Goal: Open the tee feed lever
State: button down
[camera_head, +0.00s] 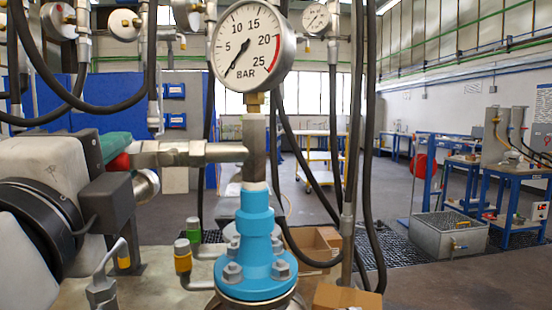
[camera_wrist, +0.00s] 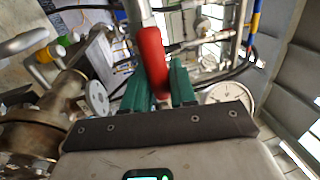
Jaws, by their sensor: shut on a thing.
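The red-gripped feed lever (camera_head: 118,162) sits at the left end of the metal tee (camera_head: 210,153), above the blue flanged neck (camera_head: 256,240). My gripper (camera_head: 121,148) reaches in from the left, its green fingers at the lever. In the wrist view the red lever (camera_wrist: 153,62) runs between the two green fingers of my gripper (camera_wrist: 159,85), which is shut on it. The lever's far end and its pivot are partly hidden by the fingers and tee.
A large pressure gauge (camera_head: 252,48) stands on the tee. Black hoses (camera_head: 366,130) hang close around it. Small valves with green and yellow caps (camera_head: 183,255) stand below.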

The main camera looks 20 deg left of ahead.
jog(key=c, duration=1.1)
grip_release()
jog(key=shift+o, duration=0.2)
jog(key=v, duration=1)
jog(key=shift+s+d, duration=0.3)
